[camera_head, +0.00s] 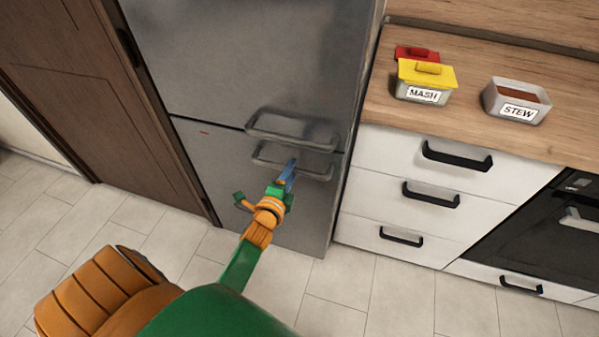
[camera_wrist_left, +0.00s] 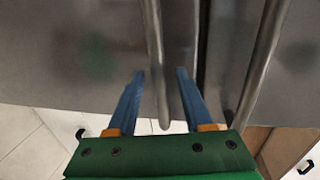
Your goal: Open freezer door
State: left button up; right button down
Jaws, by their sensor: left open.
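The fridge-freezer is grey metal, with an upper door (camera_head: 240,50) and a lower freezer door (camera_head: 225,165), separated by a thin seam. The freezer door looks shut. Its bar handle (camera_head: 318,177) lies just below the seam, under the upper door's similar handle (camera_head: 290,135). My left gripper (camera_head: 290,168) is at the freezer handle, with blue fingers apart. In the left wrist view, the freezer handle (camera_wrist_left: 154,45) runs between the open fingers (camera_wrist_left: 160,75), with gaps on both sides. The upper handle (camera_wrist_left: 262,65) is to the right, outside the fingers. My right gripper is not in view.
White drawers (camera_head: 400,205) and an oven (camera_head: 545,225) stand to the right. The wooden counter (camera_head: 470,75) holds a MASH container (camera_head: 424,95) and a STEW container (camera_head: 517,112). A brown wooden panel (camera_head: 80,90) is at the left. The tiled floor (camera_head: 130,215) before the freezer looks clear.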

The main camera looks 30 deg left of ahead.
pick_arm(q)
jog(key=x, duration=0.2)
jog(key=shift+w+f, duration=0.15)
jog(key=shift+w, duration=0.1)
jog(key=shift+s, duration=0.1)
jog(key=shift+c, duration=0.3)
grip_shut()
dwell(0.8)
